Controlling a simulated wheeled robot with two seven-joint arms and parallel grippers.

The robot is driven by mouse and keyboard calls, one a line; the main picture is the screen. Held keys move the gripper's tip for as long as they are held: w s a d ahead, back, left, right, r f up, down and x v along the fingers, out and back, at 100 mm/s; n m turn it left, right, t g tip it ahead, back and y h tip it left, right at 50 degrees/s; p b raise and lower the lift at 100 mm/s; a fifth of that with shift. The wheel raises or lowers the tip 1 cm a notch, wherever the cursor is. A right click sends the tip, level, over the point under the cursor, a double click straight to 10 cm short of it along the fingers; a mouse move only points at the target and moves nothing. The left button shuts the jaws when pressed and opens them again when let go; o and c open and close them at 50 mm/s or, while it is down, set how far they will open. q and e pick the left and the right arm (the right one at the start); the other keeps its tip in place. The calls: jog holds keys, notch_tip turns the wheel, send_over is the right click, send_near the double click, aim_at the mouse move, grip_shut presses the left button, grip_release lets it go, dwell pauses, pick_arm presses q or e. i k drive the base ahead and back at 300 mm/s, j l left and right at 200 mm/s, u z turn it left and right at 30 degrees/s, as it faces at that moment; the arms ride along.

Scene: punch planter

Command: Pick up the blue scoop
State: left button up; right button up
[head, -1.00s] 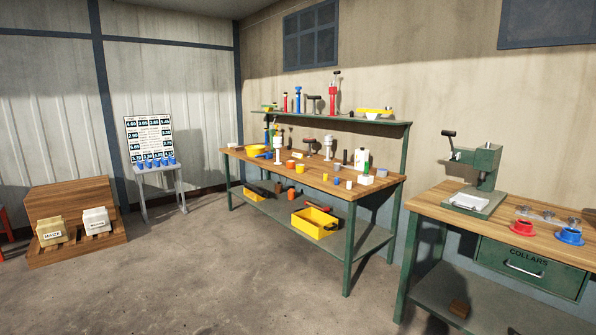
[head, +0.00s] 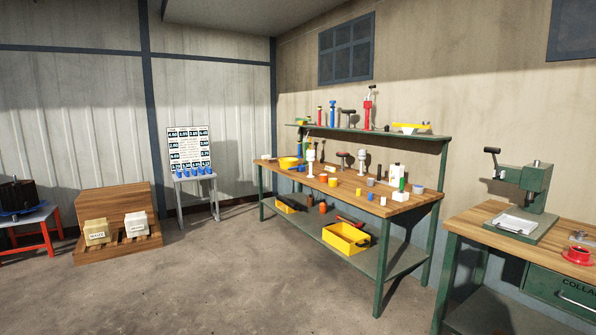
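I cannot pick out a blue scoop for certain. A small blue item (head: 299,168) lies near the yellow bowl (head: 289,162) at the left end of the long workbench (head: 345,192); it is too small to tell its shape. Several blue cups (head: 194,171) stand in a row on the small stand under the number board (head: 188,146). Neither of my grippers is in view.
A yellow bin (head: 346,239) sits on the bench's lower shelf. A second bench with a green press (head: 524,196) stands at the right. A wooden rack (head: 113,202) and a red-legged table (head: 34,219) stand at the left. The concrete floor (head: 215,285) in front is clear.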

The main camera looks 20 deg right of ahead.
aim_at(300, 169)
jog(key=i+l+z, duration=0.2)
jog(key=i, duration=0.25)
jog(key=i+l+z, duration=0.1)
jog(key=i, duration=2.35)
jog(key=i+z, duration=0.1)
jog(key=i, duration=2.35)
jog(key=i+z, duration=0.35)
jog(key=i+j+z, duration=0.7)
jog(key=i, duration=0.15)
jog(key=l, duration=0.1)
